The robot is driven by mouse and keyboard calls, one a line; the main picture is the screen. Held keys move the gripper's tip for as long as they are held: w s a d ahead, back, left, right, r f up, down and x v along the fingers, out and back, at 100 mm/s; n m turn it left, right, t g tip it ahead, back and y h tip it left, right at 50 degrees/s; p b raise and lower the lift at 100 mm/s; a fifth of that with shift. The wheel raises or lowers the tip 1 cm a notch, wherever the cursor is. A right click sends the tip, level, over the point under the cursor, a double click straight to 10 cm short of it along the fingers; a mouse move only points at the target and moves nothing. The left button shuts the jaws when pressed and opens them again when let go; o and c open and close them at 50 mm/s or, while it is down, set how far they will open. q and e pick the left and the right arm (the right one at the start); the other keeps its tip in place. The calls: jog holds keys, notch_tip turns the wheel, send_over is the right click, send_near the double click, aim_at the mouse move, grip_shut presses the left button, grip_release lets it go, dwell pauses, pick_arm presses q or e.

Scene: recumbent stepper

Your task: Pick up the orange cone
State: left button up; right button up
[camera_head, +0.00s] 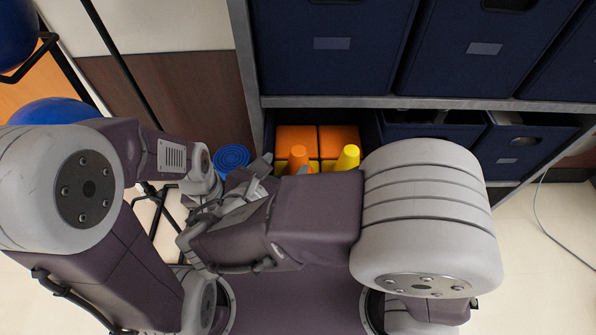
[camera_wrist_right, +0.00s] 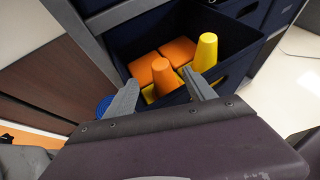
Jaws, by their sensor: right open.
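The orange cone (camera_head: 298,157) stands in a dark blue open bin on the lower shelf, left of a yellow cone (camera_head: 347,158). In the right wrist view the orange cone (camera_wrist_right: 162,74) shows beyond and between the fingers of my right gripper (camera_wrist_right: 160,77), with the yellow cone (camera_wrist_right: 206,52) to its right. My right gripper (camera_head: 264,170) is open and empty; whether it touches the cone cannot be told. The cone's lower part is partly hidden in the head view. My left arm is folded at the left; its gripper's jaws cannot be made out.
Orange blocks (camera_head: 296,137) lie behind the cones in the bin (camera_wrist_right: 240,66). The grey shelf edge (camera_head: 400,102) runs above it, with more dark blue bins (camera_head: 332,60) above and to the right. A round blue object (camera_head: 231,157) is left of the bin.

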aim_at(297, 153)
jog(key=x, duration=0.3)
jog(key=shift+f+b, duration=0.1)
jog(key=shift+b, duration=0.3)
jog(key=shift+d, duration=0.1)
jog(key=b+x, duration=0.2)
jog(key=x, duration=0.2)
jog(key=shift+w+f, duration=0.25)
jog(key=shift+w+d+f, duration=0.1)
jog(key=shift+w+d, duration=0.05)
jog(key=shift+w, duration=0.15)
grip_shut()
